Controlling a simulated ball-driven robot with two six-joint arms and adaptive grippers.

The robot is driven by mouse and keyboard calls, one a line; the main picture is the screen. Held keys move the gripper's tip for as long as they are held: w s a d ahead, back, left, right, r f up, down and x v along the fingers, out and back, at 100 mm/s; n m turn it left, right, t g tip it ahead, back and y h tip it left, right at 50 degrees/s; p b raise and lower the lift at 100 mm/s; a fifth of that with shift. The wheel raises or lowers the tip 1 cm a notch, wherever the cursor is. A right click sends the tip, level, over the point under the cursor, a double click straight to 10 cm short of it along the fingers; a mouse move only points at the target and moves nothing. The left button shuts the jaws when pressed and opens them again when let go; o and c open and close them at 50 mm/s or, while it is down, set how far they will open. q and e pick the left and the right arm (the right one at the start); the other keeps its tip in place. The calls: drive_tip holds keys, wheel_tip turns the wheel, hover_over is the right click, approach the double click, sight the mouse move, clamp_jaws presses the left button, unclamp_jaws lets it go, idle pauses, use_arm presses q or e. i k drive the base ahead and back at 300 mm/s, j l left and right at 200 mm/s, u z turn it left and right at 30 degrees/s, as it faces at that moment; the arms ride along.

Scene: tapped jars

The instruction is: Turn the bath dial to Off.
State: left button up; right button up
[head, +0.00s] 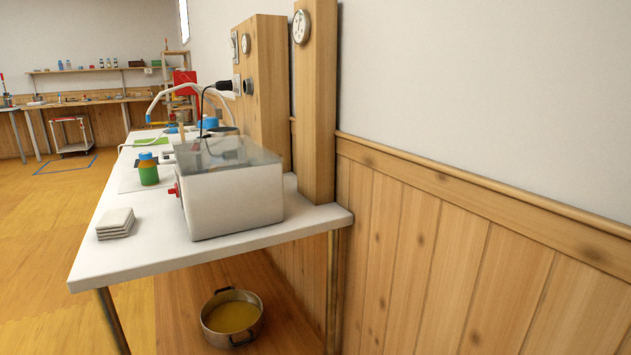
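The bath looks to be the white box (235,202) with a clear lid (228,152), standing at the near end of the white table. A small red part (173,190) sticks out from the left side of the box; I cannot tell whether it is a dial or a tap. A dark round knob (248,87) sits on the wooden panel behind, beside a black plug (224,86). No Off mark or dial setting can be read from here. Neither of my grippers is in view.
The white table (150,252) has a bare front-left corner. A stack of pale tiles (115,223) and a green jar with a blue lid (148,168) stand left of the box. A pot (232,317) of yellow liquid sits below.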

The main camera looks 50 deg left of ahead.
sight(172, 191)
drive_tip(key=k+j+z, duration=0.15)
drive_tip(key=j+z, duration=0.25)
drive_tip(key=k+j+z, duration=0.15)
drive_tip(key=j+z, duration=0.25)
drive_tip(key=k+j+z, duration=0.2)
drive_tip(key=z, duration=0.2)
drive_tip(key=k+j+z, duration=0.4)
drive_tip(key=i+l, duration=0.1)
